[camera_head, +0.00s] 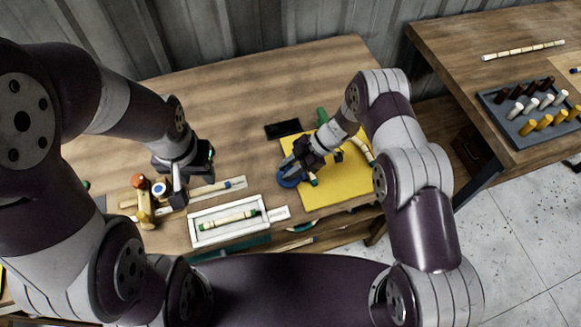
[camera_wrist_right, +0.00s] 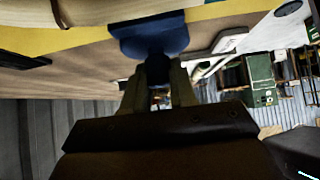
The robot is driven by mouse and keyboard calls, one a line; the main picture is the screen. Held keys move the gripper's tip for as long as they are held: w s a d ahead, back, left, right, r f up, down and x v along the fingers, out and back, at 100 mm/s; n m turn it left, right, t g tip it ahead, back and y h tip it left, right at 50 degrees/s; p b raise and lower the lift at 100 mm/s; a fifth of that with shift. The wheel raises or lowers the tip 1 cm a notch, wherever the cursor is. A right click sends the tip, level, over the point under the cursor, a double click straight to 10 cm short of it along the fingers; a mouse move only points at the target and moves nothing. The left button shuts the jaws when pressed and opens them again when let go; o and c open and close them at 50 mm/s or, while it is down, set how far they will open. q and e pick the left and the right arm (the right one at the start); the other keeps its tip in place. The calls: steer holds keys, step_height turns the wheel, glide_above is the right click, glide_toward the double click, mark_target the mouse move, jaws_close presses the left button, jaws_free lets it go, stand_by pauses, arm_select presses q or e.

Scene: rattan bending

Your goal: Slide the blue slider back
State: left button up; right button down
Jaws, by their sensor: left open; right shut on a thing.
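The blue slider (camera_head: 289,178) is at the left edge of the yellow board (camera_head: 338,188). My right gripper (camera_head: 299,165) is at it and shut on it; in the right wrist view the blue slider (camera_wrist_right: 150,36) shows just beyond the closed fingers (camera_wrist_right: 158,72). The fingers hide part of the slider in the head view. My left gripper (camera_head: 177,184) is open, low over the left part of the table, beside an orange-topped wooden fixture (camera_head: 144,202) and apart from the slider.
A white tray (camera_head: 194,237) holding a pale stick with green ends (camera_head: 229,221) lies in front. A black flat object (camera_head: 283,129) lies behind the board. A green object (camera_head: 322,117) stands near the board's back edge. The back of the wooden table (camera_head: 260,75) is clear.

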steer(key=shift+s+a+b, duration=0.15)
steer(key=shift+s+a, duration=0.05)
steer(key=shift+a, duration=0.35)
steer(key=shift+s+a+b, duration=0.15)
steer(key=shift+a, duration=0.35)
steer(key=c, duration=1)
jaws_free()
steer(key=shift+a, duration=0.1)
steer(key=shift+o, duration=0.5)
steer(key=shift+a, duration=0.25)
steer(key=shift+d+r, duration=0.15)
steer(key=shift+d, duration=0.05)
steer(key=b+v, duration=0.3)
steer(key=v, duration=0.9)
steer(key=shift+r, duration=0.15)
